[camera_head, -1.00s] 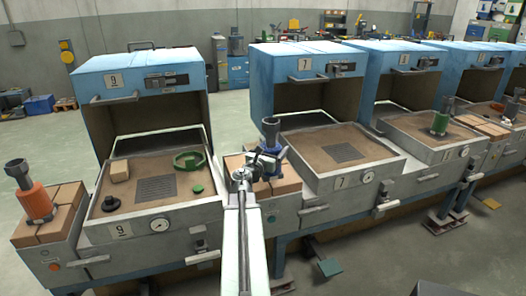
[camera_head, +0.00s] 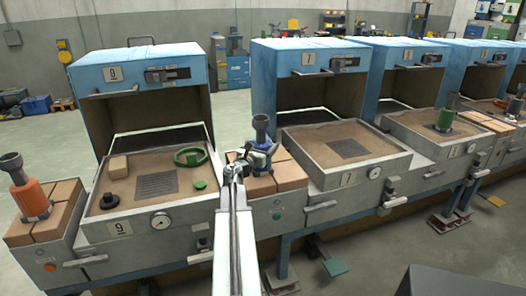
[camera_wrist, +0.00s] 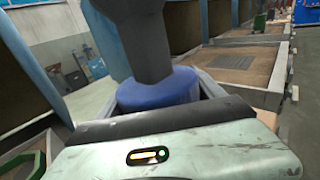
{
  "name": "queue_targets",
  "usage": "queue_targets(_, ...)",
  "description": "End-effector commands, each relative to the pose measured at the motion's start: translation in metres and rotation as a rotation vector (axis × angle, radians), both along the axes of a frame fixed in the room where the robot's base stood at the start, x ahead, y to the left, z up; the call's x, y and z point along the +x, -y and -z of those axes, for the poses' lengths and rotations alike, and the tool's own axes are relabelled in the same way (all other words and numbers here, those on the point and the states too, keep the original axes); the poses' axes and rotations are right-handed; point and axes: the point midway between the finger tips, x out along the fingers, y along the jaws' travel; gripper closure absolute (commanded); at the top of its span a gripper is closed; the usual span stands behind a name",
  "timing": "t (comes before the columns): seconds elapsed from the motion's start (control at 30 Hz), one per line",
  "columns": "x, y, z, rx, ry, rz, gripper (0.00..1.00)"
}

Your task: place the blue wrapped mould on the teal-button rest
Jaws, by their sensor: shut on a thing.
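The blue wrapped mould (camera_head: 263,147) has a dark grey funnel top and stands upright over the brick-topped rest (camera_head: 287,176) between furnaces 9 and 7. A teal button (camera_head: 277,216) is on the front of that rest. My gripper (camera_head: 251,161) is shut on the mould from its left side. In the wrist view the blue wrap (camera_wrist: 160,90) and grey neck fill the space just beyond my gripper. The mould's underside is hidden, so I cannot tell whether it touches the bricks.
Furnace 9 (camera_head: 140,80) is left, with a sand tray holding a green ring (camera_head: 190,157) and a small block. Furnace 7 (camera_head: 315,75) is right. An orange mould (camera_head: 30,195) stands on the far-left rest with an orange button. A green mould (camera_head: 444,120) stands further right.

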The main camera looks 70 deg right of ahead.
Motion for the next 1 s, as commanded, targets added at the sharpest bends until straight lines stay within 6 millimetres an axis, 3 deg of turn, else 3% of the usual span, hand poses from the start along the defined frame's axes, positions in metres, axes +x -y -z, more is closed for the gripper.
queue_targets(0.27, -0.002, 0.001, 0.003, 0.0, -0.001, 0.002, 0.92)
queue_targets(0.3, -0.002, 0.001, 0.001, 0.0, 0.0, 0.002, 0.12)
queue_targets(0.33, -0.002, 0.001, 0.001, 0.0, 0.0, 0.002, 0.04)
queue_targets(0.73, -0.003, -0.001, -0.004, 0.0, 0.0, 0.003, 0.01)
queue_targets(1.0, -0.001, -0.055, -0.002, 0.0, 0.0, 0.0, 0.01)
